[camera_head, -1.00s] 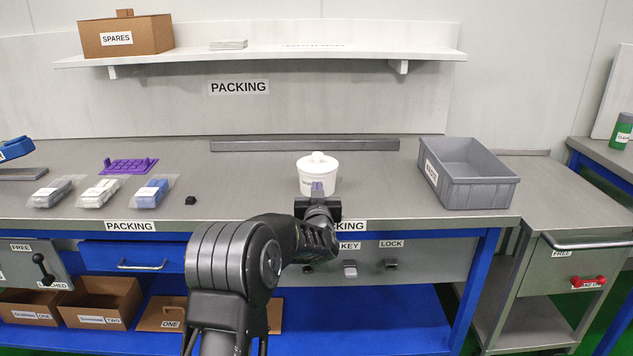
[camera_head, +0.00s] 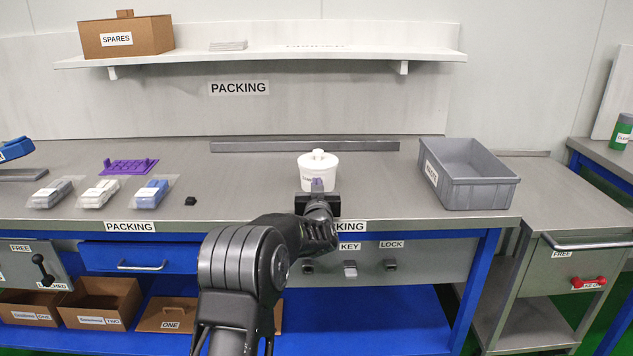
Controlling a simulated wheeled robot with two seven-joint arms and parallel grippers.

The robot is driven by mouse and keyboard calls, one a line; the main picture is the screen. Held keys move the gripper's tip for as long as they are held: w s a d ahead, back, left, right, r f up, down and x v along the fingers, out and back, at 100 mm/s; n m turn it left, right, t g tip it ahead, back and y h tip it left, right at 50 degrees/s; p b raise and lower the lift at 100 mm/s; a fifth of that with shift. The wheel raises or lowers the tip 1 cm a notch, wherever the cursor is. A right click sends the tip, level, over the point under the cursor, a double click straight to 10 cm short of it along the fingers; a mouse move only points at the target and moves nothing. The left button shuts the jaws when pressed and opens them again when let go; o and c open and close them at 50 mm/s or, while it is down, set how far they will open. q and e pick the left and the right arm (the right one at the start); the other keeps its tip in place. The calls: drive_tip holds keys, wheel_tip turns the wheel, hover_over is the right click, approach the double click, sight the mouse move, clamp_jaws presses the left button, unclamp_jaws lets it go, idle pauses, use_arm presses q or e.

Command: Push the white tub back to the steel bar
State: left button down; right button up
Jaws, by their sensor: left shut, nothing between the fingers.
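The white tub (camera_head: 318,168) with a knobbed white lid stands upright on the grey bench, right of the bench's middle. The steel bar (camera_head: 305,146) lies along the back of the bench, behind the tub. A strip of bare bench shows between the tub and the bar. My left gripper (camera_head: 317,184) is shut and empty, with its fingertips at the tub's near side. They overlap the tub's lower front in the picture; I cannot tell whether they touch it. My right gripper is not in view.
A grey bin (camera_head: 482,192) stands right of the tub. Several bagged packs, a purple rack (camera_head: 130,167) and a small black block (camera_head: 190,201) lie to the left. The bench around the tub is clear. A shelf (camera_head: 265,56) hangs above.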

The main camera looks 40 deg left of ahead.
use_arm(q)
drive_tip(key=shift+x, duration=1.65)
drive_tip(key=shift+s+d, duration=0.4)
drive_tip(key=shift+s, duration=0.15)
drive_tip(key=shift+b+v, duration=0.5)
drive_tip(key=shift+v, duration=3.9)
